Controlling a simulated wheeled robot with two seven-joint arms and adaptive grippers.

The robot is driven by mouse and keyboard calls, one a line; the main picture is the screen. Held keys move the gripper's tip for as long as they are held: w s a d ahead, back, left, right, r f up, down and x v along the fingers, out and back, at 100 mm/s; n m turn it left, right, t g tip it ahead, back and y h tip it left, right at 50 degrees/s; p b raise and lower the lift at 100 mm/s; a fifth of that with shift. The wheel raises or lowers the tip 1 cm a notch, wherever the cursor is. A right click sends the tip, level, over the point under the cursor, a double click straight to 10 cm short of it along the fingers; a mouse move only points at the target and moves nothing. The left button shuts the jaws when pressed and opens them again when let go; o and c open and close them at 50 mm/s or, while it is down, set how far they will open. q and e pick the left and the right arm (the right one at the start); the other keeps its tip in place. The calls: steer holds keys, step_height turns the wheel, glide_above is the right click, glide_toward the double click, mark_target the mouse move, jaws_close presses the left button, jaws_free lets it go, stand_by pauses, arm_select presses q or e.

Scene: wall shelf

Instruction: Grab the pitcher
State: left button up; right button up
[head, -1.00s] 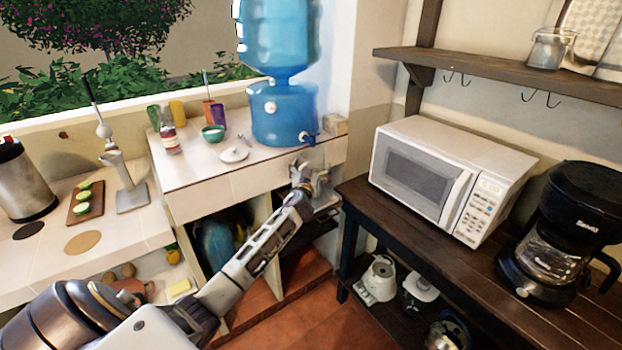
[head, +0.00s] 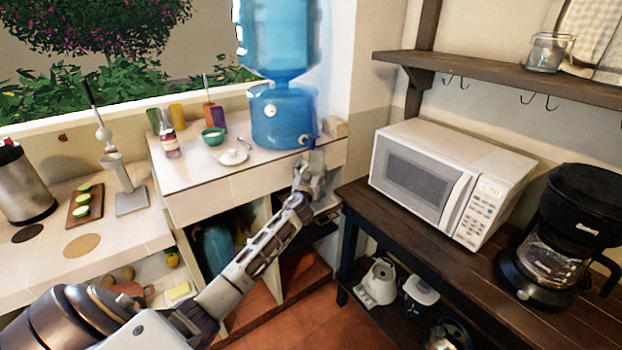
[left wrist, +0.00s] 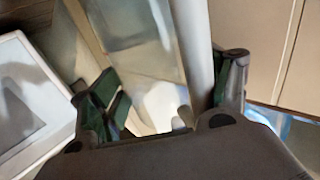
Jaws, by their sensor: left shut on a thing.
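My left gripper (head: 314,170) is in front of the counter's right end, just below the blue water dispenser's tap. In the left wrist view my left gripper (left wrist: 170,105) has its two green-and-grey fingers on either side of a pale, partly see-through thing, which I take to be the pitcher (left wrist: 145,40). A pale upright bar, perhaps its handle, runs between the fingers near the right one. My gripper is shut on it. In the head view the gripper hides most of it, so its full shape cannot be told. My right gripper is not in view.
The blue water dispenser (head: 283,115) stands on the tiled counter (head: 190,178) behind my gripper. A white microwave (head: 455,165) and a coffee maker (head: 560,225) stand on the dark table to the right. A glass jar (head: 549,52) is on the wall shelf (head: 500,72).

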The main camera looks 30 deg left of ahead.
arm_select(q)
steer(key=shift+r, duration=0.3)
